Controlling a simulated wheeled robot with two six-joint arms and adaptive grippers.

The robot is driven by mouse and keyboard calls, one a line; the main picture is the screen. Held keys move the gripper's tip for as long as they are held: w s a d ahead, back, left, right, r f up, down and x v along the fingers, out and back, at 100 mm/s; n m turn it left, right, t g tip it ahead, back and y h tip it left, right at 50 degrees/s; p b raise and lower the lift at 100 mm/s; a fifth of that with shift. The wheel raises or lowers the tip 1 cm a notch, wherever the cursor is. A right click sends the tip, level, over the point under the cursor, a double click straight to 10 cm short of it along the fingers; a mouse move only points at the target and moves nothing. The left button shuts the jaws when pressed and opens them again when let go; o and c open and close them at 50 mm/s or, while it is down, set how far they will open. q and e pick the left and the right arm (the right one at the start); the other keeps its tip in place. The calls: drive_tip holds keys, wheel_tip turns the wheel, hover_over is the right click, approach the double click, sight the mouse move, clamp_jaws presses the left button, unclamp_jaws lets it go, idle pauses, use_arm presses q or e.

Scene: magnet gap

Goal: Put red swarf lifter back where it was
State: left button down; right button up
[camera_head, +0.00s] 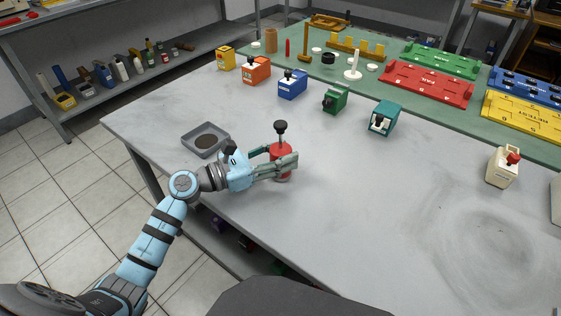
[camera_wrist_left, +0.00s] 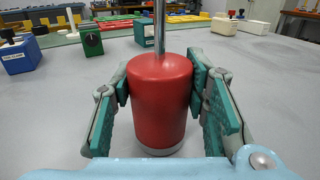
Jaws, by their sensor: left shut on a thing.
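The red swarf lifter (camera_head: 281,158) is a red cylinder with a thin metal rod and a black knob on top. It stands upright at the left part of the grey table. My left gripper (camera_head: 285,163) is shut around its body, with one finger on each side. In the left wrist view the red swarf lifter (camera_wrist_left: 160,95) fills the middle, between the teal finger pads of my left gripper (camera_wrist_left: 160,90); its knob is out of that view. I cannot tell whether its base touches the table. My right gripper is not in view.
A grey square tray (camera_head: 188,146) with a dark round spot lies left of the lifter. Behind stand a blue box (camera_head: 292,86), a green block (camera_head: 335,99) and a teal block (camera_head: 385,119). A cream block (camera_head: 502,168) is at right. The table's middle is clear.

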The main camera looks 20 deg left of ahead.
use_arm(q)
drive_tip(key=shift+f, duration=0.1)
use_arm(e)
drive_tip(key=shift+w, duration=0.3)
use_arm(q)
drive_tip(key=shift+f, duration=0.15)
drive_tip(key=c, duration=0.9)
unclamp_jaws()
drive_tip(key=shift+c, duration=0.2)
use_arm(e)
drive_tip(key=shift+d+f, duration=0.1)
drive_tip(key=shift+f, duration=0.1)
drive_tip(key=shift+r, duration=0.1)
use_arm(q)
drive_tip(key=shift+r+p, duration=0.3)
drive_tip(key=shift+r, duration=0.05)
drive_tip(key=b+v, duration=0.1)
drive_tip(key=v, duration=1)
drive_tip(key=shift+s+f, duration=0.1)
drive_tip(key=shift+f, duration=0.1)
drive_tip(key=shift+s+a+r, duration=0.1)
drive_tip(key=shift+s+a, duration=0.15)
drive_tip(key=shift+a, duration=0.05)
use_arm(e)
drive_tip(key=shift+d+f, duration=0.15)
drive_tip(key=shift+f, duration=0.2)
